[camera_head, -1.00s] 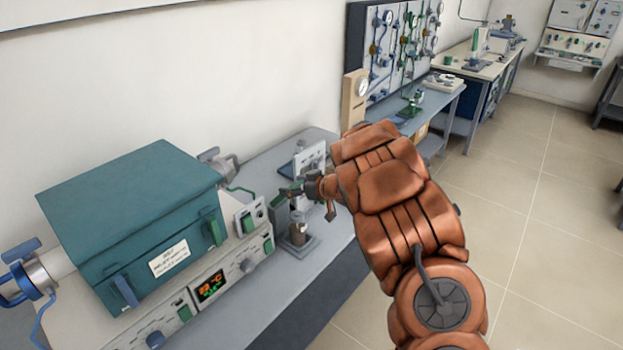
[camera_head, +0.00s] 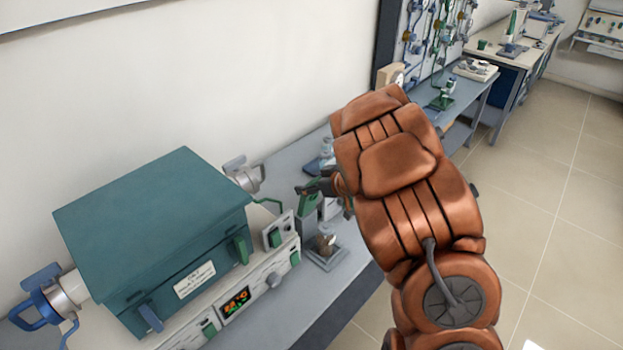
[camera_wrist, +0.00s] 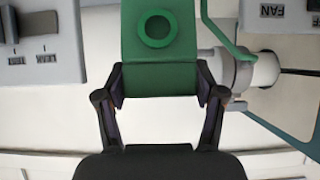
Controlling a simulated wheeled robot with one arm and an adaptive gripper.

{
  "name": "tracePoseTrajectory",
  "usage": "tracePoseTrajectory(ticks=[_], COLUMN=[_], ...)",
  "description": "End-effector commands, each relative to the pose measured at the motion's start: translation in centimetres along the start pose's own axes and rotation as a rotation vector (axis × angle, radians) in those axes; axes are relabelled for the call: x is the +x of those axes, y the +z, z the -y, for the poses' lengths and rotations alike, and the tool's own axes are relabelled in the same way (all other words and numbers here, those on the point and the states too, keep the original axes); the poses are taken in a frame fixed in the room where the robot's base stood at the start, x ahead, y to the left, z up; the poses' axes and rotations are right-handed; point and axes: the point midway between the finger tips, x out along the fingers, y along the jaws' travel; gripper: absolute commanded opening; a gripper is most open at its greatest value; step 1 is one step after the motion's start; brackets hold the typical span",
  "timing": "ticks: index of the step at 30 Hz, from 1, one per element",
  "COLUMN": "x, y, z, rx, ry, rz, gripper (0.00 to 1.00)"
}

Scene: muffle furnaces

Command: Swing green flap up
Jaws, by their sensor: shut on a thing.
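The green flap (camera_wrist: 160,70) fills the top middle of the wrist view and has a round ring on its face. My gripper (camera_wrist: 160,88) has one finger on each side of it and is shut on it. In the head view the green flap (camera_head: 309,197) shows as a small upright piece above a grey stand on the bench, right of the furnace. My gripper (camera_head: 326,185) meets it from the right. My arm hides part of the area behind.
A teal box furnace (camera_head: 150,225) with a control panel (camera_head: 238,302) stands at the left. A grey bench (camera_head: 290,160) runs along the wall. A second bench with gauges and a green stand lies farther back. The floor at the right is clear.

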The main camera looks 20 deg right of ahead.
Motion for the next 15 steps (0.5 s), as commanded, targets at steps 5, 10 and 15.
tracePoseTrajectory(ticks=[5,10,15], x=[0.01,-0.05,-0.17], y=[-0.42,-0.36,-0.13], z=[0.00,-0.11,-0.30], rx=[-0.002,-0.001,0.001], ry=[-0.003,-0.002,0.002], rz=[-0.011,-0.010,-0.006], gripper=[0.06,0.70,0.88])
